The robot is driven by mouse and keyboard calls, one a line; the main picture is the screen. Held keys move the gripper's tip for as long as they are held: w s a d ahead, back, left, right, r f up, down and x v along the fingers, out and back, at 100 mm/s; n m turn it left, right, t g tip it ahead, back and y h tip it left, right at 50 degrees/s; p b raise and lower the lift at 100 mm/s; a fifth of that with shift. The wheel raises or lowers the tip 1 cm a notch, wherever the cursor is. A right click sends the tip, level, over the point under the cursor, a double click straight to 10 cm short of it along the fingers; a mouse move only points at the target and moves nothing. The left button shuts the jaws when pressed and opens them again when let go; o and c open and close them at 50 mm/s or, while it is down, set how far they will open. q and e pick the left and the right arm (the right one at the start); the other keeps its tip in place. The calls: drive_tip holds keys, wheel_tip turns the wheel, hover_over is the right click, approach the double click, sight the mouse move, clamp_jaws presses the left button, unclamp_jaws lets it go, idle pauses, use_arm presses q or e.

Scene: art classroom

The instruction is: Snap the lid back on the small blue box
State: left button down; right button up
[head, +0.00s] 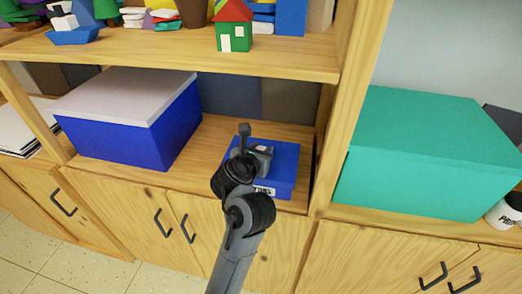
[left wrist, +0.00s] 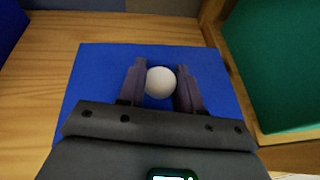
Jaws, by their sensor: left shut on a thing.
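The small blue box (head: 285,182) stands on the lower shelf, with a white label on its front partly hidden by my arm. Its blue lid (left wrist: 98,75) fills the middle of the left wrist view and has a round white knob (left wrist: 160,82). My left gripper (head: 264,156) is over the top of the box. In the left wrist view its two fingers (left wrist: 161,88) are shut on the knob, one on each side. The lid appears to be at the top of the box; I cannot tell whether its edges are fully seated. My right gripper is not in view.
A large blue box with a white lid (head: 125,92) stands to the left on the same shelf (head: 190,180). A wooden upright (head: 340,110) is close on the right, with a large teal box (head: 430,150) beyond. The upper shelf (head: 180,55) holds toys, including a green house (head: 234,37).

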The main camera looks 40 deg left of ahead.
use_arm(q)
drive_tip(key=shift+c, duration=0.9)
unclamp_jaws()
drive_tip(key=shift+r, duration=0.15)
drive_tip(key=shift+r+p, duration=2.65)
drive_tip(key=shift+r, duration=0.2)
